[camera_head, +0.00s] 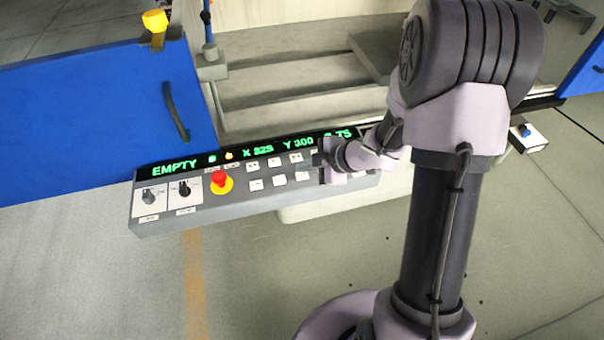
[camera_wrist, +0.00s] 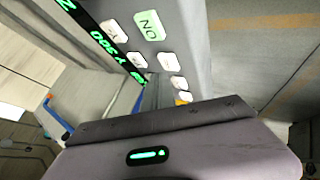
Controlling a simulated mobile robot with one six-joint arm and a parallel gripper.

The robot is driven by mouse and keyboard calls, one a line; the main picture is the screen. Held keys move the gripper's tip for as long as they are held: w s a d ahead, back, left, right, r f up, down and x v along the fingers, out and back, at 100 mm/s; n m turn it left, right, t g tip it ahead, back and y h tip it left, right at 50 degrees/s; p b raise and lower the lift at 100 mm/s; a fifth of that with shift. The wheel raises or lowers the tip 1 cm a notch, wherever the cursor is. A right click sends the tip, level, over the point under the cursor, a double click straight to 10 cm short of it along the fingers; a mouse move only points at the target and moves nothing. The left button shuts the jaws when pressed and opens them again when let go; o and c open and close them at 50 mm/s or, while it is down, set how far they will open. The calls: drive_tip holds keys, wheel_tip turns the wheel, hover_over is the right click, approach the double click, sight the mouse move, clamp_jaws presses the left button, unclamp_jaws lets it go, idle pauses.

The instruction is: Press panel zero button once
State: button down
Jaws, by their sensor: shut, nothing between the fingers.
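The grey control panel (camera_head: 215,205) carries a black display strip with green text reading "EMPTY", "X 825" and "Y 300", and several white push buttons (camera_head: 279,179). My gripper (camera_head: 322,165) is shut and empty, over the right part of the panel. My arm and gripper cover some buttons there. In the wrist view the panel (camera_wrist: 185,30) runs away from the camera, with a greenish button (camera_wrist: 149,25) and several white ones. The labels are too small to tell which is the zero button. I cannot tell whether the fingertips touch the panel.
A red emergency stop (camera_head: 220,180) on a yellow base and two dark rotary knobs (camera_head: 184,188) sit on the panel's left part. A blue door (camera_head: 95,115) stands behind at the left. Grey machine steps (camera_head: 290,80) lie behind the panel. The floor in front is clear.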

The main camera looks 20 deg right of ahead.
sight(305, 176)
drive_tip(key=shift+f, duration=0.3)
drive_tip(key=shift+f+b, duration=0.3)
drive_tip(key=shift+f, duration=0.05)
idle(0.4)
idle(0.4)
drive_tip(key=shift+r+p, duration=0.8)
drive_tip(key=shift+p, duration=0.15)
wheel_tip(305, 176, up, 5)
drive_tip(key=p, duration=0.5)
drive_tip(key=shift+r, duration=0.1)
